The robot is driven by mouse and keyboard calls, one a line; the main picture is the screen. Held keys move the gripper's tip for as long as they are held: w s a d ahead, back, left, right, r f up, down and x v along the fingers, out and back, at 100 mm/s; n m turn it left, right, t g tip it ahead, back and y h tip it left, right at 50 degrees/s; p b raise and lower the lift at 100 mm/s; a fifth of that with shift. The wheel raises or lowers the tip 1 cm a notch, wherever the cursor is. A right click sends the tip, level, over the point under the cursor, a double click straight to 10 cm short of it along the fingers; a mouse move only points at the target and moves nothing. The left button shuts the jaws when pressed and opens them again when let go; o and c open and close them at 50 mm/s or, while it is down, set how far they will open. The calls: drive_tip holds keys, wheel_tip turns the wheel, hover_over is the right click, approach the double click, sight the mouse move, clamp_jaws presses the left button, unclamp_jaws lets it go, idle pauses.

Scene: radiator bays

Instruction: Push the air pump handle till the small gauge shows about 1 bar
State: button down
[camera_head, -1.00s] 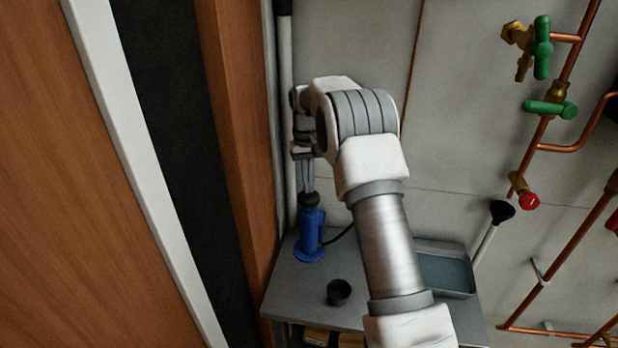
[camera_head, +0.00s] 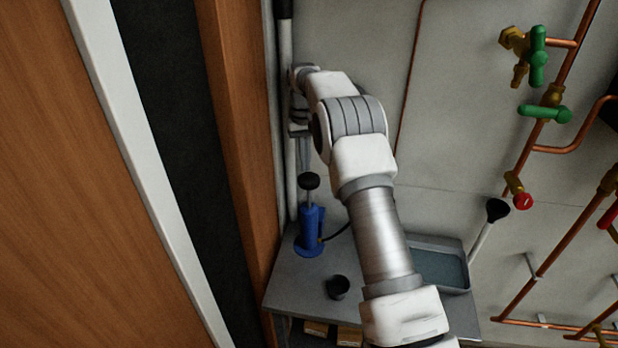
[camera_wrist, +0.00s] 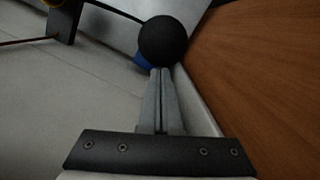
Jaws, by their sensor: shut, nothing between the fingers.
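The air pump (camera_head: 311,230) has a blue body and stands upright on the grey bench at the left. Its black round handle knob (camera_head: 309,181) is raised above the body on a thin rod. My gripper (camera_head: 304,168) is shut and points down just above or behind the knob. In the wrist view, my shut fingertips (camera_wrist: 161,72) end at the near edge of the black knob (camera_wrist: 163,40), with a little of the blue body (camera_wrist: 141,62) behind. I cannot tell whether they touch it. No readable small gauge shows.
A black cup (camera_head: 338,287) and a grey tray (camera_head: 440,266) stand on the bench (camera_head: 295,285). A wooden panel (camera_head: 240,150) is close on the left. Copper pipes with green valves (camera_head: 538,55) run along the wall at the right.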

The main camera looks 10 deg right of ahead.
sight(308, 175)
wheel_tip(308, 175, up, 8)
drive_tip(key=w, duration=0.1)
drive_tip(key=shift+r+p, duration=0.2)
drive_tip(key=shift+p, duration=0.2)
idle(0.6)
drive_tip(key=shift+r, duration=0.1)
idle(0.8)
drive_tip(key=s+p, duration=0.3)
drive_tip(key=shift+s, duration=0.3)
idle(0.5)
drive_tip(key=shift+f, duration=0.6)
drive_tip(key=f+b, duration=0.1)
drive_tip(key=f, duration=0.1)
drive_tip(key=f+b, duration=0.3)
drive_tip(key=shift+s+f+b, duration=0.35)
drive_tip(key=shift+f, duration=0.05)
